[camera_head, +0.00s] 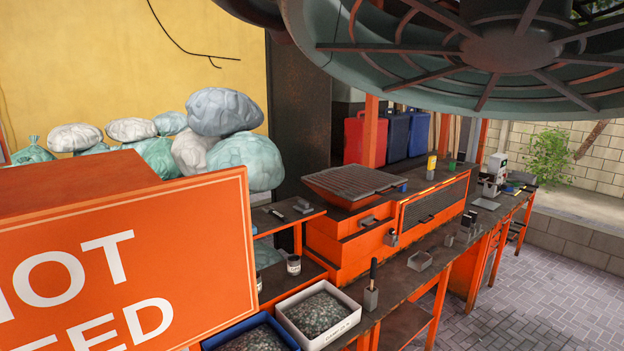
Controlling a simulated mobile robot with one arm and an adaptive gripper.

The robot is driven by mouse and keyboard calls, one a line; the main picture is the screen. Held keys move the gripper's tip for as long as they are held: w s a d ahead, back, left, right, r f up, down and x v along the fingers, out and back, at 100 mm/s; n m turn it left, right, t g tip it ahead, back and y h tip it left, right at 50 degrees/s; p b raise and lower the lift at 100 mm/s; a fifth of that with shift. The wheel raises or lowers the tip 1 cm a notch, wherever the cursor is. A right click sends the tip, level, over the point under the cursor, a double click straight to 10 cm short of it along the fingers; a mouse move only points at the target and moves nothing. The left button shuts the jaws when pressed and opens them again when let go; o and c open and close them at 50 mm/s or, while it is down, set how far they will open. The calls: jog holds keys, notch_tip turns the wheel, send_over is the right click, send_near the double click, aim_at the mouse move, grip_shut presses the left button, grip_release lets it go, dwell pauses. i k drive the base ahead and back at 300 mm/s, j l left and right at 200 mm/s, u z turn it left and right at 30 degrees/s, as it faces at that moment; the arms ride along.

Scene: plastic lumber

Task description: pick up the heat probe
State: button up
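A slim black-handled tool (373,272) stands upright in a small grey holder (371,298) on the dark workbench, right of the white bin. It may be the heat probe, but at this size I cannot tell for sure. My gripper is not in view.
An orange machine (348,240) with a ribbed top stands on the long workbench (400,297). A white bin (318,315) of dark flakes sits at its near end. An orange sign (120,270) blocks the lower left. A large fan (480,55) hangs overhead. Paved floor (560,270) is clear at right.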

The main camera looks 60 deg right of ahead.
aim_at(432, 160)
jog(key=l+z, duration=0.1)
jog(key=l, duration=0.85)
jog(key=i+l, duration=0.1)
jog(key=l, duration=0.8)
jog(key=i+l+z, duration=0.15)
jog(key=l, duration=0.8)
jog(key=i+l, duration=0.1)
jog(key=l, duration=0.5)
jog(key=i+l+z, duration=0.1)
jog(key=l, duration=0.45)
jog(key=i+l, duration=0.15)
jog(key=l, duration=0.45)
jog(key=i+l+z, duration=0.1)
jog(key=l, duration=0.45)
jog(key=i+l, duration=0.15)
jog(key=l, duration=0.45)
jog(key=i+l+z, duration=0.1)
jog(key=l, duration=0.45)
jog(key=i+l+z, duration=0.1)
jog(key=l, duration=0.45)
jog(key=i+l, duration=0.3)
jog(key=l, duration=0.25)
